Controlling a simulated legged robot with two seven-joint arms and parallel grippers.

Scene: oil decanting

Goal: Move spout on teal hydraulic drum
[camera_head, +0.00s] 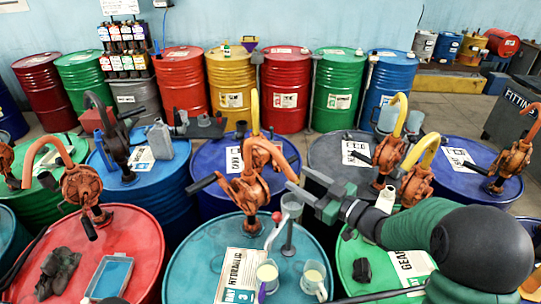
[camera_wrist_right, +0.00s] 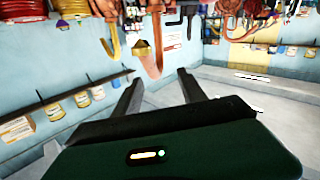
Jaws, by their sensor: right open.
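The teal hydraulic drum (camera_head: 190,262) stands at the front middle, with a "HYDRAULIC" label (camera_head: 238,270) on its lid. A rusty orange pump (camera_head: 248,188) stands on it. Its curved orange spout (camera_head: 272,152) arches right and ends close to the fingertips of my right gripper (camera_head: 299,180). That gripper reaches in from the right above the lid, open and empty. In the right wrist view an orange spout (camera_wrist_right: 152,62) shows ahead, in line with the gap between the open fingers (camera_wrist_right: 160,84). I cannot tell whether it touches them. My left gripper is out of view.
A red drum (camera_head: 140,232) stands left and a green drum (camera_head: 346,252) right, under my right arm. Other pumped drums stand close behind, including a blue one with a yellow spout (camera_head: 255,110).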

